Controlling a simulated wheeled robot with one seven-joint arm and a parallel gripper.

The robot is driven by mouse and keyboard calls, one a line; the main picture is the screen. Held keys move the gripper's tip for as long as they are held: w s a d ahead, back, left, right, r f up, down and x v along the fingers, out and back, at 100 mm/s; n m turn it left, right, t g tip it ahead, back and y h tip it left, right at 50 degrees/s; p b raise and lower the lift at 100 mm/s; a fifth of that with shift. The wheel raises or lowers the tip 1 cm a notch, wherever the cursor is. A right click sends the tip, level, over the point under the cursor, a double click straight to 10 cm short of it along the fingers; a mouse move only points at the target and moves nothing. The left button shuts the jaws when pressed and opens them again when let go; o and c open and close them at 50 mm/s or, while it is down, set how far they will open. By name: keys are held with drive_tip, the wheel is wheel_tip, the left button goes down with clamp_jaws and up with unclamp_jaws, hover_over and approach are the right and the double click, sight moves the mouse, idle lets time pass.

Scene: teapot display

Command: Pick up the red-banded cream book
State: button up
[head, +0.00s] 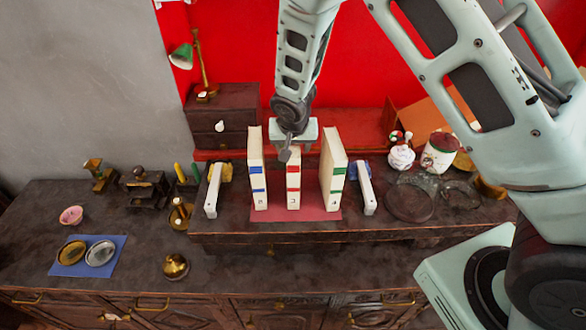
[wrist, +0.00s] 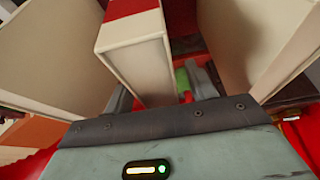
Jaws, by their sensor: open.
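The red-banded cream book (head: 293,182) stands upright on a red mat (head: 325,213), between two other cream books. My gripper (head: 289,152) is above and behind its top edge, pointing down. In the wrist view the red-banded book (wrist: 138,52) shows close up, with its red band at the top edge of the picture. The fingers of my open gripper (wrist: 162,88) lie on either side of the book's near end, apparently with gaps. Whether either finger touches it is hard to tell.
A blue-banded book (head: 257,178) stands left and a green-banded book (head: 333,175) right, with narrow gaps. White bookends (head: 213,190) and (head: 366,188) flank them. Drawers (head: 225,115) stand behind left; a white and red jar (head: 438,155) and glass dishes sit right. A blue cloth (head: 110,245) lies front left.

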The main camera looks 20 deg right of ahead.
idle(0.4)
clamp_jaws()
drive_tip(key=shift+r, duration=0.15)
